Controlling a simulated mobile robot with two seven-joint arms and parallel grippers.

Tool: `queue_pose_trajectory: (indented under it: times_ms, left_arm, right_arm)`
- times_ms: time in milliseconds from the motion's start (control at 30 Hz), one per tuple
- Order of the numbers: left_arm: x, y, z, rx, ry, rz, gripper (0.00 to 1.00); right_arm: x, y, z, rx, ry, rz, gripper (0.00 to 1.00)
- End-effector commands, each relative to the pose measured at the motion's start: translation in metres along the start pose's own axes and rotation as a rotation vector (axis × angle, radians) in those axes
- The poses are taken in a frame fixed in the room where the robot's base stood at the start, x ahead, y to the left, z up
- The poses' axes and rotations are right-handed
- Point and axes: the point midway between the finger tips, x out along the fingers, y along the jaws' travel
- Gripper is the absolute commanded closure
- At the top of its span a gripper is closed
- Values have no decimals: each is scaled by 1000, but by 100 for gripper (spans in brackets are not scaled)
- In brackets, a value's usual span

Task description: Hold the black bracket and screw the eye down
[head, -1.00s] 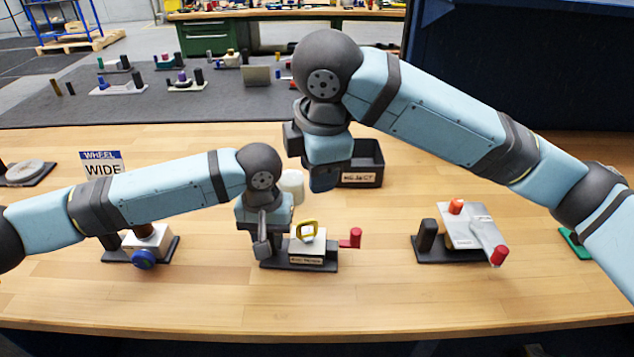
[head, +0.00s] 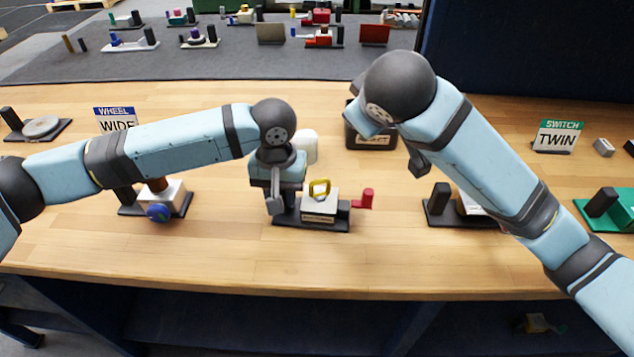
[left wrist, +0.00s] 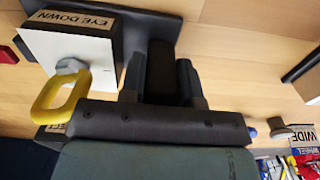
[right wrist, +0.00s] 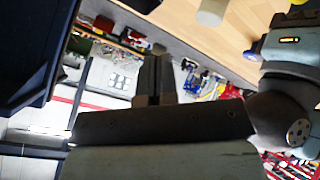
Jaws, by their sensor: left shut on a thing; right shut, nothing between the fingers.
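The yellow eye (head: 320,188) stands on a white block (head: 320,213) on a dark base near the table's middle. The left wrist view shows the eye (left wrist: 57,100) on a grey hub and the block's "EYE DOWN" label (left wrist: 75,20). My left gripper (head: 274,205) is at the left end of that base. Its fingers (left wrist: 160,82) are shut on the black bracket's upright post (left wrist: 161,65), beside the white block. My right gripper (head: 418,163) is up and to the right of the eye, over the table. Its fingers (right wrist: 154,78) are together and empty.
A red handle (head: 364,199) sticks out right of the block. A dark bin (head: 372,138) and a white cylinder (head: 306,148) are behind. A blue-wheel unit (head: 158,212) stands left. Another dark-based unit (head: 440,205) is right, partly behind my right arm. The table front is clear.

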Motion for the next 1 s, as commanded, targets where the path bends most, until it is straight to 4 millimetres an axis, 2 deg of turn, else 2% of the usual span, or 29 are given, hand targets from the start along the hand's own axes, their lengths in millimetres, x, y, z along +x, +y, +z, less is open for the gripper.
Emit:
queue_pose_trajectory:
  times_ms: [200,233,300,400,500,633,767,867,1000]
  left_arm:
    - [3,-1,0,-2,-4,-3,100]
    - [3,-1,0,-2,-4,-3,100]
    - [3,-1,0,-2,-4,-3,100]
    - [3,-1,1,-2,-4,-4,100]
    - [3,-1,1,-2,-4,-4,100]
    - [3,-1,1,-1,-4,-3,100]
    - [3,-1,1,-1,-4,-3,100]
    - [3,-1,1,-1,-5,-3,100]
    - [3,0,1,0,-5,-2,100]
  right_arm:
    - [3,43,37,427,88,249,100]
    - [-4,14,37,418,103,200,100]
    - [-21,-29,42,427,129,131,100]
    - [-45,-74,49,461,162,49,100]
    - [-70,-106,57,500,188,-23,100]
    - [-94,-129,63,542,209,-85,100]
    - [-101,-138,65,561,217,-109,100]
    - [-95,-139,64,562,217,-111,100]
    - [-71,-140,58,561,215,-108,100]
